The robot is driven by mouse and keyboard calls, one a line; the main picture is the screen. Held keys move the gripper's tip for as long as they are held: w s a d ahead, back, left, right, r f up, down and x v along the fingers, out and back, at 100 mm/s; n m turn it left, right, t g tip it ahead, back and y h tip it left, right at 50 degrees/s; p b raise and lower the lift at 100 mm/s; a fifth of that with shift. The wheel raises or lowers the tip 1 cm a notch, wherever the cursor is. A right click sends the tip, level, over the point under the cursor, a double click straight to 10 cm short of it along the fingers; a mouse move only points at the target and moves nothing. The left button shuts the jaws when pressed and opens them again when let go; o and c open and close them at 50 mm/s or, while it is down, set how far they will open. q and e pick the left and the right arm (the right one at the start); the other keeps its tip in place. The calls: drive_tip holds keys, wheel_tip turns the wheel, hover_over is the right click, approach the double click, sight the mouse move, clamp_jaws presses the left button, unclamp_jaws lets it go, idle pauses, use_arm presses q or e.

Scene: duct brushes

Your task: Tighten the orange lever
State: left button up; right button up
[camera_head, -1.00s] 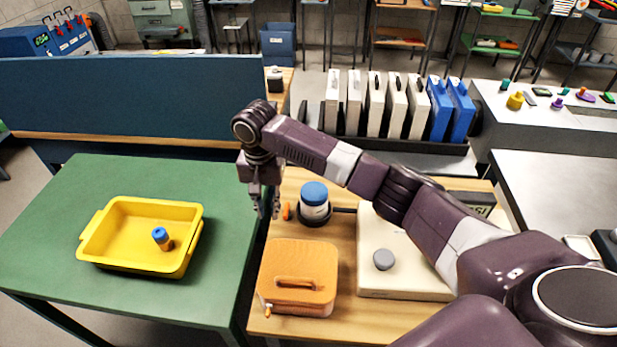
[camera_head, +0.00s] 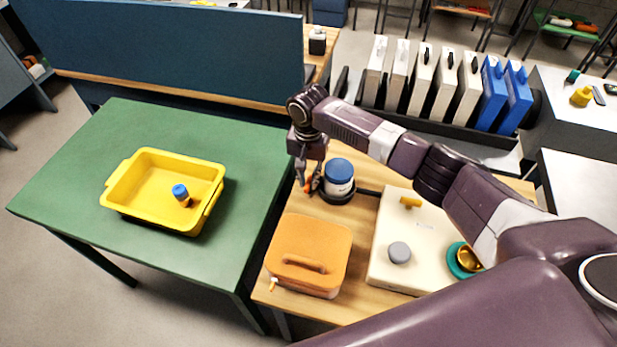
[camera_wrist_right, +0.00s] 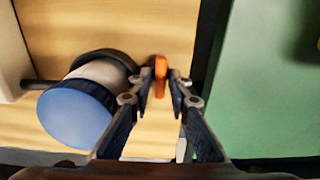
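The orange lever (camera_head: 307,186) is a small upright piece on the wooden table, just left of a jar with a blue lid (camera_head: 339,171). My right gripper (camera_head: 309,186) points down at it from above. In the right wrist view the lever (camera_wrist_right: 160,76) stands between the two fingertips (camera_wrist_right: 162,80). The fingers are partly closed, with a narrow gap showing at the right finger; contact on the left side cannot be told. The jar sits in a dark ring with a rod going right. My left gripper is out of view.
An orange case (camera_head: 309,246) stands in front of the jar. A cream box (camera_head: 379,272) with a grey knob is to the right. A yellow tray (camera_head: 150,205) holding a blue-capped piece (camera_head: 181,192) sits on the green table (camera_head: 75,170). A blue partition (camera_head: 170,55) stands behind.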

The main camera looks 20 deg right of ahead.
drive_tip(key=shift+f, duration=0.15)
drive_tip(key=c, duration=0.4)
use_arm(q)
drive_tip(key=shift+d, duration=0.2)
use_arm(e)
clamp_jaws()
